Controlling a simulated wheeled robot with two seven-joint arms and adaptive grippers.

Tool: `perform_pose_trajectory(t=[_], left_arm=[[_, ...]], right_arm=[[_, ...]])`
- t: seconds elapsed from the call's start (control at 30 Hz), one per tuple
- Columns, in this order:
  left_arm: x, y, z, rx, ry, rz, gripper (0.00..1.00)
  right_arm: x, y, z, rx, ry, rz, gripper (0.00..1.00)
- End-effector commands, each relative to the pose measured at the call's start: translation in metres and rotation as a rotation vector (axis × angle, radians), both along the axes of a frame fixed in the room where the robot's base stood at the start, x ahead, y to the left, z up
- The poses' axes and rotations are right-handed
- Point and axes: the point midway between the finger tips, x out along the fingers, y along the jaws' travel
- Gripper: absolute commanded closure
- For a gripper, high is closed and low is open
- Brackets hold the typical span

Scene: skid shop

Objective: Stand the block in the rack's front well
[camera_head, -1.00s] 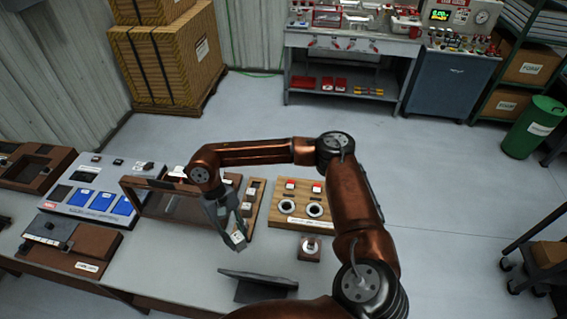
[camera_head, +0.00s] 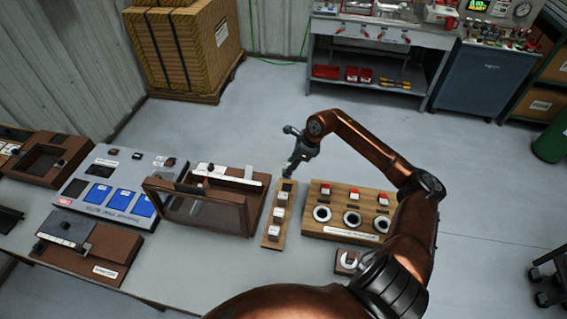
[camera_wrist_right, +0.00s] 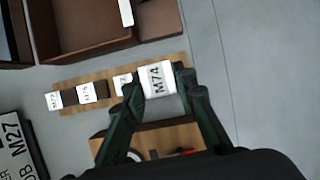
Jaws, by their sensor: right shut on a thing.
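The rack (camera_head: 275,232) is a narrow wooden strip on the table, with several white-labelled blocks standing in a row on it. It also shows in the right wrist view (camera_wrist_right: 70,84), with the labelled blocks to the left. My right gripper (camera_head: 287,172) is at the rack's far end in the head view. Its fingers are shut on a block (camera_wrist_right: 157,79) with a white label reading M74, seen in the right wrist view. The held block is over the end of the row; I cannot tell whether it touches the rack. My left gripper is not in view.
A brown case with a clear front panel (camera_head: 203,213) stands close left of the rack. A wooden board with red-topped pieces and rings (camera_head: 316,228) is close right. A grey panel with blue pads (camera_head: 104,184) lies further left. Bare floor lies behind.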

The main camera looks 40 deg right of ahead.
Motion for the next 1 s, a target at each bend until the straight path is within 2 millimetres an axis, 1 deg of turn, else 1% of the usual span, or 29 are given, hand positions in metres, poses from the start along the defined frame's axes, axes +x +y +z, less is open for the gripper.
perform_pose_trajectory(t=[0.07, 0.2, 0.3, 0.47, 0.8, 0.9, 1.0], left_arm=[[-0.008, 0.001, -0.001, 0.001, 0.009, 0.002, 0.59], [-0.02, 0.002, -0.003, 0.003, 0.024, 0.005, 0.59], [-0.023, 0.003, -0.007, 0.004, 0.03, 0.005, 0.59], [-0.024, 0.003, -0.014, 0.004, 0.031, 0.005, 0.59], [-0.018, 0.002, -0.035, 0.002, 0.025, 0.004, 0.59], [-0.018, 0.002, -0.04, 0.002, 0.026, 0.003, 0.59], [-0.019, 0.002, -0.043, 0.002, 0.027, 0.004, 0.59]], right_arm=[[0.002, -0.003, 0.0, 0.002, -0.002, -0.025, 1.0], [0.005, -0.002, -0.004, 0.003, -0.001, -0.03, 1.0], [0.006, 0.0, -0.01, 0.003, -0.001, -0.025, 1.0], [0.006, 0.001, -0.025, 0.004, 0.0, -0.024, 1.0], [0.004, -0.001, -0.064, 0.001, 0.001, -0.025, 1.0], [0.004, -0.002, -0.073, 0.002, 0.001, -0.026, 1.0], [0.004, -0.002, -0.077, 0.002, -0.001, -0.026, 1.0]])
